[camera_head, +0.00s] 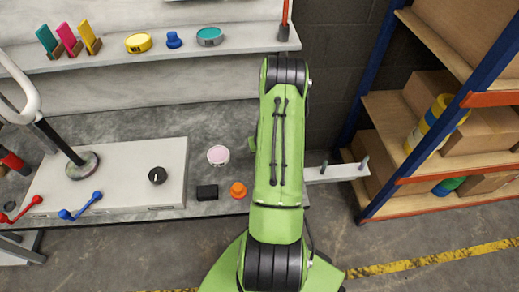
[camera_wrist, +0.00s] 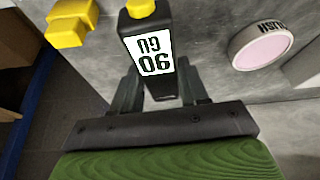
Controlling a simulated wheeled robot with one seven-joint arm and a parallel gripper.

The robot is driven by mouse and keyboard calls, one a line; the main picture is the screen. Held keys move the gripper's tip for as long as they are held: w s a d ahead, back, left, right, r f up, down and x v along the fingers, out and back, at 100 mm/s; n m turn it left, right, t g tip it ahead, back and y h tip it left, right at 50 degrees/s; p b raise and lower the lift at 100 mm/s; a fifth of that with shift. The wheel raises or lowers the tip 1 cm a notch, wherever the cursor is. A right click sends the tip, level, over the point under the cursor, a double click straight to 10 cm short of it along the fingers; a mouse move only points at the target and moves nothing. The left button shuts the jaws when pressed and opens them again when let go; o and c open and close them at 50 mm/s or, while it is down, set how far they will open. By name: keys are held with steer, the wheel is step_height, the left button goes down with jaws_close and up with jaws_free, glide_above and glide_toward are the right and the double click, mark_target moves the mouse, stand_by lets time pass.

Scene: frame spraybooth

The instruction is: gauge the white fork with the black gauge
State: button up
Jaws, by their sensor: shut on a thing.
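A black gauge (camera_wrist: 151,55) with a yellow tip and a white label, its characters upside down, is between the dark fingers of my gripper (camera_wrist: 160,92) in the wrist view. My gripper is shut on it. In the head view my green arm hides the gripper and the gauge. A white curved tube (camera_head: 22,88) at the left edge of the head view joins a black rod on a round base; it may be the white fork, but it is cut off and I cannot be sure. It is far to the left of my arm.
A yellow object (camera_wrist: 70,22) lies near the gauge in the wrist view. A white bar with pegs (camera_head: 338,172) and shelving (camera_head: 440,105) are right.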

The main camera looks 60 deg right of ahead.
steer(key=shift+f+b, duration=2.4)
steer(key=shift+f, duration=0.35)
steer(key=o, duration=1.2)
steer(key=shift+o, duration=0.2)
steer(key=shift+r, duration=0.1)
steer(key=p+v, duration=0.5)
steer(key=v, duration=1)
steer(key=shift+a+r, duration=0.15)
steer(key=shift+r, duration=0.25)
steer(key=shift+f, duration=0.1)
